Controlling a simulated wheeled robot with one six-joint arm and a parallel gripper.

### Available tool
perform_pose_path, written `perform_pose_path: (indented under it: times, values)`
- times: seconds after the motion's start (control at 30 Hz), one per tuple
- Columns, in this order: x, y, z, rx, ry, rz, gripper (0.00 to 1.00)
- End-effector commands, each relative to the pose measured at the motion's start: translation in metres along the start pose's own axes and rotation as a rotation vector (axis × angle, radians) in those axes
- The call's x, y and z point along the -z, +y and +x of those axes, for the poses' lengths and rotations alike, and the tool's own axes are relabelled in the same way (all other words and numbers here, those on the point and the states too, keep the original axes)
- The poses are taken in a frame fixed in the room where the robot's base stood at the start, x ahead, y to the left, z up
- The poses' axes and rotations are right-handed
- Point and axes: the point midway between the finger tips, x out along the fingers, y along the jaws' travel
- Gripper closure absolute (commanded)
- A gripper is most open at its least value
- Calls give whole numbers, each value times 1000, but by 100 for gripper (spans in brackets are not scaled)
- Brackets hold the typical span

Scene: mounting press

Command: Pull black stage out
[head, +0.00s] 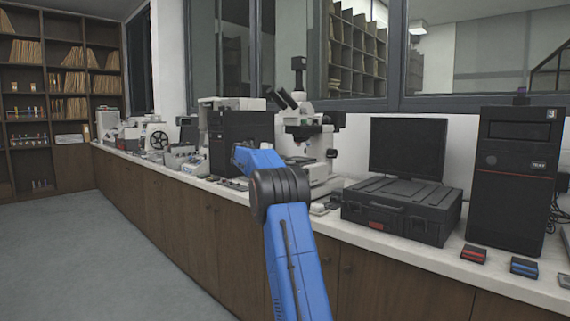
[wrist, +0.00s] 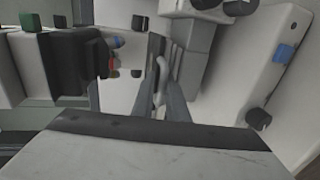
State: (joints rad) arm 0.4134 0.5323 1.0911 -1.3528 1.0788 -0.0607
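In the wrist view my gripper (wrist: 161,55) shows as two dark, narrow fingers with a gap between them. A slim, pale curved piece shows in this gap; I cannot tell whether it touches a finger. A dark block (wrist: 80,62) on a pale machine lies left of the fingers, with a blue knob (wrist: 117,42) beside it. I cannot tell for certain whether this block is the black stage. In the head view my blue arm reaches to the counter, and the fingers are hidden.
The head view shows a long white counter (head: 333,213). A microscope (head: 318,150), a dark cabinet (head: 245,135), a black case (head: 402,208), a monitor (head: 408,147) and a black tower (head: 515,180) stand on it. A pale machine body (wrist: 262,70) is close on the fingers' right in the wrist view.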

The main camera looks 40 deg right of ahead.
Motion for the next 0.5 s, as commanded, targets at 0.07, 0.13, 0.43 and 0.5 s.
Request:
perform_pose_path:
  times: [0.07, 0.13, 0.43, 0.5]
  values:
    - [0, -3, 1, 4, -2, -2, 100]
    - [0, -4, 1, 5, -3, -2, 100]
    - [2, -15, -45, 8, 1, -4, 100]
    - [1, -18, -59, 8, 0, -5, 100]
